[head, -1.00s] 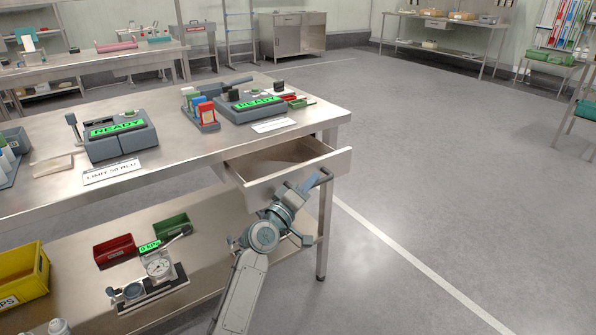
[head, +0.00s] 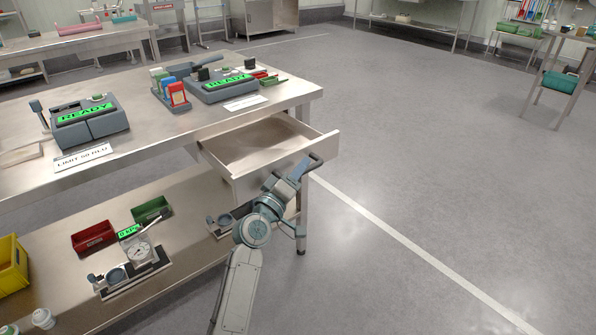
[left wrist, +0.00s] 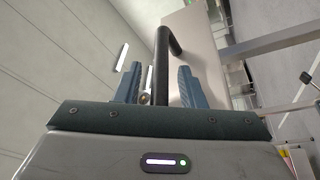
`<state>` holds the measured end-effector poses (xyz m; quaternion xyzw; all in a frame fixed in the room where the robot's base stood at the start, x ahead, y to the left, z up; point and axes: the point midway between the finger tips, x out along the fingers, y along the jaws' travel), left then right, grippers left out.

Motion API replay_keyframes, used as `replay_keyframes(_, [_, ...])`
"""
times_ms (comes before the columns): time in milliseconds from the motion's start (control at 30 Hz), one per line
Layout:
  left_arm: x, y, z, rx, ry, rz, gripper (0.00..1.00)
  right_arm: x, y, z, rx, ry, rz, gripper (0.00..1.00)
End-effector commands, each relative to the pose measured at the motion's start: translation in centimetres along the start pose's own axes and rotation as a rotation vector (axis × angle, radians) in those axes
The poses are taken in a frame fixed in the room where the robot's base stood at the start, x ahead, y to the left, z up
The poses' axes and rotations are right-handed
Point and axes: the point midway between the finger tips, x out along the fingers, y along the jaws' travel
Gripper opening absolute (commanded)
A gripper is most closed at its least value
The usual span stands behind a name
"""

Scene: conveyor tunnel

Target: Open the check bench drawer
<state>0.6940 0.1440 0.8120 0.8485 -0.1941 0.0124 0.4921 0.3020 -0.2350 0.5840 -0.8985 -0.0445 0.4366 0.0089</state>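The check bench (head: 130,150) is a steel table. Its drawer (head: 270,170) under the right end is pulled well out, and its inside looks empty. A dark bar handle (head: 316,163) is on the drawer front. My left gripper (head: 308,172) is at this handle, with its arm rising from below. In the left wrist view the handle (left wrist: 161,65) runs between the two blue fingers of my left gripper (left wrist: 159,82). Narrow gaps show beside the bar there, and the contact itself is hard to see. My right gripper is not in view.
On the bench top are two grey READY devices (head: 90,122) (head: 222,85) and a rack of coloured cards (head: 172,92). The lower shelf holds a red bin (head: 93,236), a green bin (head: 151,209) and a dial gauge (head: 139,252). The floor at right is open.

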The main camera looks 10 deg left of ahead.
Motion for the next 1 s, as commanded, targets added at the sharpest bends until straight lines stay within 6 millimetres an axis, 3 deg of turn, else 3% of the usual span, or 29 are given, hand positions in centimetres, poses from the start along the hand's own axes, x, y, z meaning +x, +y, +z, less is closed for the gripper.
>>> replay_keyframes(333, [-1.0,-0.1,0.0,-0.001,0.000,0.000,0.36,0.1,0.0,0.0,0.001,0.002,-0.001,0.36])
replay_keyframes(700, [-8.1,-0.1,0.1,0.000,-0.001,-0.001,0.36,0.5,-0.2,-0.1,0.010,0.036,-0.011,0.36])
replay_keyframes(1000, [-10.8,0.0,0.0,-0.001,-0.001,0.000,0.36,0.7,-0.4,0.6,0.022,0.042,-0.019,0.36])
